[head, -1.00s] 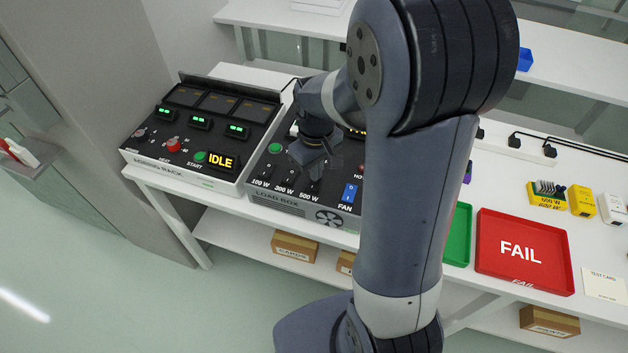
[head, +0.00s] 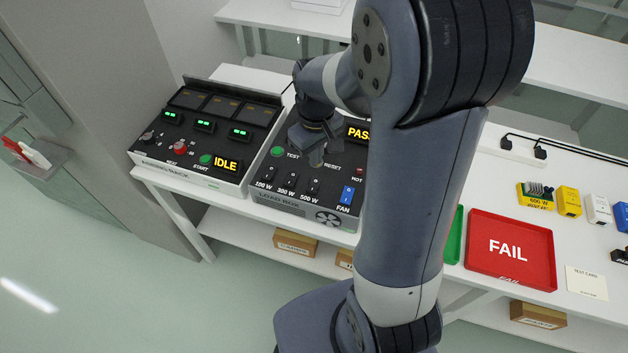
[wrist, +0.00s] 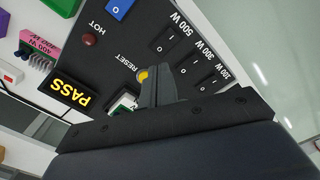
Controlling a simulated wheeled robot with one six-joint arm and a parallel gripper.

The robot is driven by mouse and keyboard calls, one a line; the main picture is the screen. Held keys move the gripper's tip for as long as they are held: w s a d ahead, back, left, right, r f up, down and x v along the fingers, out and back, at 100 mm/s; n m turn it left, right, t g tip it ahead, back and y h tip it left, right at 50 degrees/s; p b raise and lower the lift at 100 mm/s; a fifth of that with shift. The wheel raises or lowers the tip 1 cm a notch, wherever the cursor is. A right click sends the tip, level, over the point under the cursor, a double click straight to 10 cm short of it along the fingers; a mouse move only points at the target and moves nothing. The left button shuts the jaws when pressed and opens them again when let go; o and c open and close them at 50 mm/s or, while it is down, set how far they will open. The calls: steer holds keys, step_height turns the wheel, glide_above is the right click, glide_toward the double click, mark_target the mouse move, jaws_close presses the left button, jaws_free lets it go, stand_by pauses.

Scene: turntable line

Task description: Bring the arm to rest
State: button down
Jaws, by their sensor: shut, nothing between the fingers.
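My gripper (head: 318,157) is shut and empty in the head view, above the panel of the dark load box (head: 272,199). My arm reaches across the middle of the view, bent at the elbow. In the wrist view my gripper's closed fingers (wrist: 157,82) point at the panel, close to a yellow button (wrist: 143,75) by the RESET label. I cannot tell the height of the gap. The load box display (head: 358,133) reads PASS, partly hidden by my arm in the head view; it also shows in the wrist view (wrist: 70,92).
A rack (head: 188,178) with an IDLE display stands left of the load box. Right of my arm are a red FAIL tray (head: 545,270), a partly hidden green tray (head: 453,240), a card (head: 587,283) and several small modules. Open floor lies in front of the bench.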

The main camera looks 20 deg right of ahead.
mark_target(316, 181)
steer(key=shift+f, duration=0.1)
step_height(316, 181, down, 7)
steer(key=b, duration=0.6)
stand_by(0.3)
steer(key=shift+r, duration=0.25)
